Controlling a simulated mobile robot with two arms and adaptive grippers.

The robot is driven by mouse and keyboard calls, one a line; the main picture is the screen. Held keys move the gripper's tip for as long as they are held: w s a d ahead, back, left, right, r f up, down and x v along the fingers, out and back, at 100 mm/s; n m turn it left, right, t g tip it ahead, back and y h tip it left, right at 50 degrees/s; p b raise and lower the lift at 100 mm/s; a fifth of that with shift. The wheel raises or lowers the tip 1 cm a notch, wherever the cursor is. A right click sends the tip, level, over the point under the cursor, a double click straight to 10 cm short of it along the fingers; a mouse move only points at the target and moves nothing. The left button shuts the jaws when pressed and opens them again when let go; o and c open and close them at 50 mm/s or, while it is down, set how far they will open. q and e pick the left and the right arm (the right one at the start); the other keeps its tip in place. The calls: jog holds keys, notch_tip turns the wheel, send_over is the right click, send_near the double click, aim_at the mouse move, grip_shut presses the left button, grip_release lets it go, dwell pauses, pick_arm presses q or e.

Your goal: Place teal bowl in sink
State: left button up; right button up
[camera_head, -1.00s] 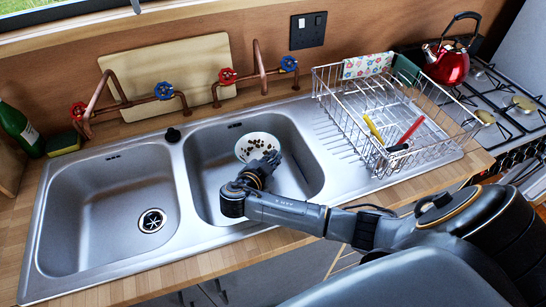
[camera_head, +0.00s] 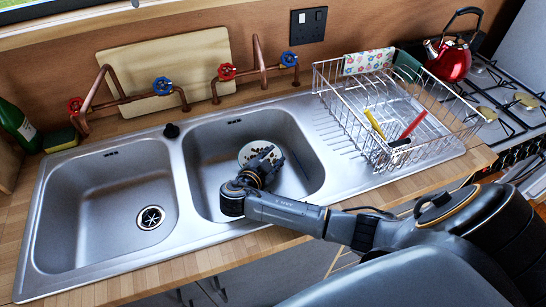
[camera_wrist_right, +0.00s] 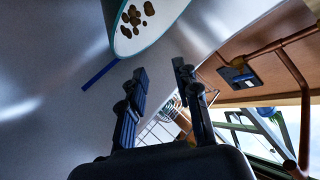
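The bowl (camera_head: 247,153) is in the right basin of the sink (camera_head: 212,175), towards its back. It is pale inside with dark brown spots; in the right wrist view the bowl (camera_wrist_right: 155,20) shows a thin teal rim. My right gripper (camera_head: 273,158) reaches down into that basin and covers part of the bowl. In the right wrist view the fingers of my right gripper (camera_wrist_right: 160,72) are spread with nothing between them, and the bowl lies apart, beyond the fingertips. My left gripper is not in view.
The left basin (camera_head: 105,200) is empty. Copper taps (camera_head: 262,72) stand behind the basins. A wire dish rack (camera_head: 395,115) with utensils stands on the drainer at right. A red kettle (camera_head: 450,62) sits on the stove. A green bottle (camera_head: 18,127) and a sponge (camera_head: 61,139) are at left.

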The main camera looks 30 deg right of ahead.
jog(key=shift+r, duration=0.25)
jog(key=shift+r+p, duration=0.45)
jog(key=shift+p, duration=0.3)
jog(key=b+v, duration=0.2)
jog(key=v, duration=0.5)
jog(key=shift+a, duration=0.2)
